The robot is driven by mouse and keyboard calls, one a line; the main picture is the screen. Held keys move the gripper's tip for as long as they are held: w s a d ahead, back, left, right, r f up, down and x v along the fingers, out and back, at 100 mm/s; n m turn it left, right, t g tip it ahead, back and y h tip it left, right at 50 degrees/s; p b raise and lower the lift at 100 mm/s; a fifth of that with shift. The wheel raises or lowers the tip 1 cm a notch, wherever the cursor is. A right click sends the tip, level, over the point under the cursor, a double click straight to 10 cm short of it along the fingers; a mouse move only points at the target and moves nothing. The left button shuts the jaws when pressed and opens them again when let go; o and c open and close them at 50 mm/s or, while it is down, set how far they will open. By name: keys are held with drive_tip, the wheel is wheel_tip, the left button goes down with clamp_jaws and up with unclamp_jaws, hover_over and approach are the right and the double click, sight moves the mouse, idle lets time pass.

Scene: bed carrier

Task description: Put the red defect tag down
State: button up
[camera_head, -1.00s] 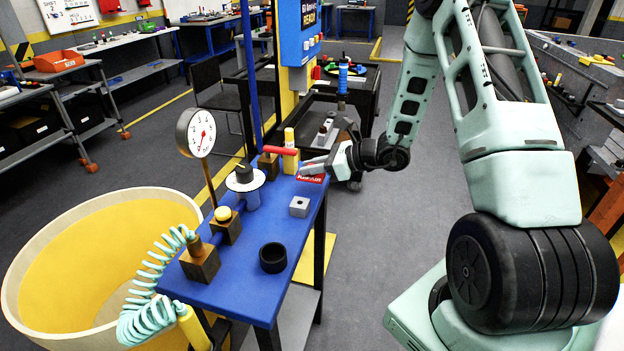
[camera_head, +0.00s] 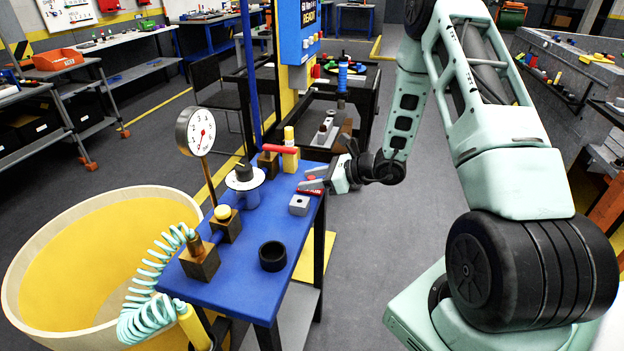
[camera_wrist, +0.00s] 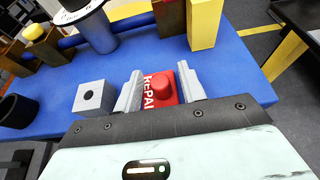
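The red defect tag (camera_wrist: 152,90), with white lettering and a raised round red knob, lies on the blue tabletop (camera_wrist: 235,73) near its right end. It also shows in the head view (camera_head: 311,192), partly covered by a finger. My gripper (camera_wrist: 162,88) is low over the tabletop, with one finger on each side of the knob. Gaps show between the knob and both fingers, so the gripper is open. In the head view my gripper (camera_head: 312,179) reaches in from the right. Whether the fingers touch the tag's edges is hard to tell.
A grey block with a hole (camera_head: 299,204) sits just beside the tag. A yellow block (camera_head: 290,158) and a red-handled valve (camera_head: 278,149) stand behind.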

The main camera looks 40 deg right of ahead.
drive_tip(key=shift+r, duration=0.1)
drive_tip(key=shift+s+d+r, duration=0.1)
drive_tip(key=shift+r, duration=0.05)
drive_tip(key=b+v, duration=0.2)
drive_tip(key=v, duration=0.9)
drive_tip(key=s+a+r+n+g+y, duration=0.1)
drive_tip(key=s+a+r+n+g, duration=0.35)
drive_tip(key=a, duration=0.65)
drive_tip(key=s+a+r+n+g+y, duration=0.1)
drive_tip(key=a+n+g, duration=0.4)
drive_tip(key=a+n, duration=0.4)
drive_tip(key=s+a+r+n+h, duration=0.1)
drive_tip(key=s+a+n+h, duration=0.4)
drive_tip(key=s+n, duration=0.3)
drive_tip(key=s+a+r+n+g+h, duration=0.1)
drive_tip(key=s+a+n+h, duration=0.3)
drive_tip(key=s+a+n, duration=0.4)
drive_tip(key=s+r+n, duration=0.1)
drive_tip(key=n, duration=0.5)
drive_tip(key=shift+r+n+h, duration=0.2)
drive_tip(key=shift+n+h, duration=0.15)
drive_tip(key=shift+h, duration=0.05)
